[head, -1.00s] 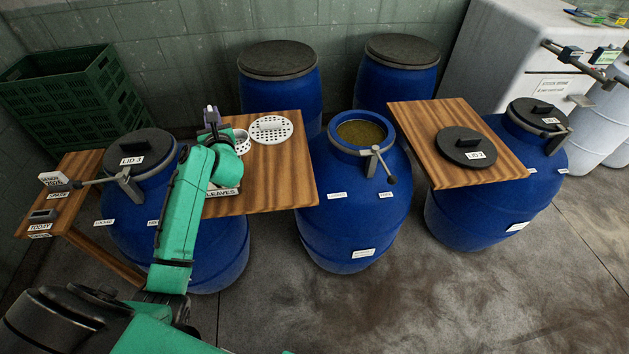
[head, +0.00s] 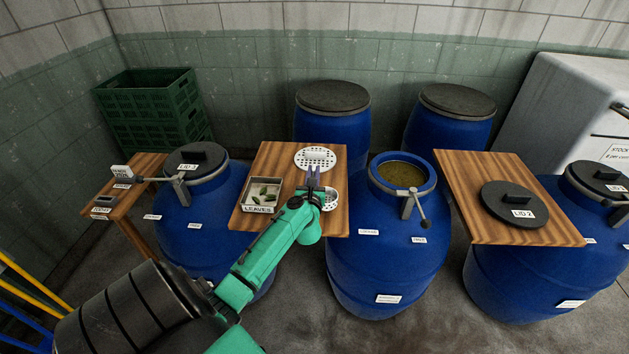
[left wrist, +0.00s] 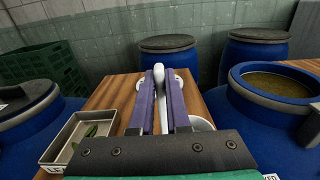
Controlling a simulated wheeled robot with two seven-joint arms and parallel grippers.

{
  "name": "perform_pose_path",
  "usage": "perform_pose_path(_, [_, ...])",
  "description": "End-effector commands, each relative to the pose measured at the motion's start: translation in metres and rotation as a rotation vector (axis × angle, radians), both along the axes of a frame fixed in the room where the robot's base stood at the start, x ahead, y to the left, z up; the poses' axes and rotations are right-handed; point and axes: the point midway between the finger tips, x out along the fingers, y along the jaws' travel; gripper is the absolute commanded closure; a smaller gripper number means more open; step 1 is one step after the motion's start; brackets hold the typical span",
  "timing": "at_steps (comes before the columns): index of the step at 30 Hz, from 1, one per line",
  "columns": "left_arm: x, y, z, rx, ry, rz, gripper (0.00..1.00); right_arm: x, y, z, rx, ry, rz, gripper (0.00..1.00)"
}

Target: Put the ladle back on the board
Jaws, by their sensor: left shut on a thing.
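My left gripper (head: 314,178) is over the left wooden board (head: 285,223) and shut on the ladle. The ladle's pale handle (left wrist: 158,76) shows between the purple fingers in the left wrist view. My right gripper is not in view.
A tray of green leaves (head: 246,205) lies on the board's left, and a white perforated disc (head: 315,157) at its back. An open blue barrel (head: 388,255) stands right of the board. Another board (head: 465,185) holds lid 2 (head: 514,204).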

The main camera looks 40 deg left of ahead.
Motion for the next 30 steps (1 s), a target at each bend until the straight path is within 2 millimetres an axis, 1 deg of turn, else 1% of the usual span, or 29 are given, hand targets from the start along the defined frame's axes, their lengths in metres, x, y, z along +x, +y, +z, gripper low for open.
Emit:
perform_pose_path(1, [0.000,-0.001,-0.014,-0.002,0.002,0.000,1.00,0.000,-0.002,-0.008,-0.002,0.001,0.000,0.50])
perform_pose_path(3, [0.000,-0.001,-0.030,-0.002,0.002,-0.001,1.00,-0.001,-0.003,-0.015,-0.004,0.002,-0.001,0.50])
perform_pose_path(6, [0.000,0.000,-0.042,-0.001,0.001,-0.001,1.00,-0.002,-0.004,-0.020,-0.006,0.004,-0.003,0.50])
perform_pose_path(13, [0.000,0.000,-0.040,0.000,0.000,-0.001,1.00,-0.003,-0.004,-0.018,-0.006,0.005,-0.003,0.50])
perform_pose_path(17, [0.000,0.000,-0.045,-0.001,-0.001,-0.001,1.00,-0.003,-0.004,-0.022,-0.006,0.006,-0.004,0.50])
perform_pose_path(18, [0.000,0.000,-0.044,-0.001,0.000,-0.001,0.74,-0.003,-0.004,-0.021,-0.006,0.006,-0.004,0.50])
perform_pose_path(19, [0.000,0.000,-0.044,-0.001,0.001,-0.001,0.63,-0.004,-0.004,-0.021,-0.006,0.006,-0.003,0.50])
perform_pose_path(20, [0.000,0.000,-0.044,-0.001,0.001,-0.001,0.56,-0.004,-0.004,-0.021,-0.006,0.006,-0.003,0.50])
perform_pose_path(28, [0.000,0.000,-0.043,-0.001,0.001,-0.001,0.56,-0.004,-0.004,-0.020,-0.005,0.006,-0.002,0.50])
perform_pose_path(30, [0.000,0.000,-0.039,0.001,0.001,0.000,0.56,-0.004,-0.004,-0.017,-0.005,0.006,-0.002,0.50])
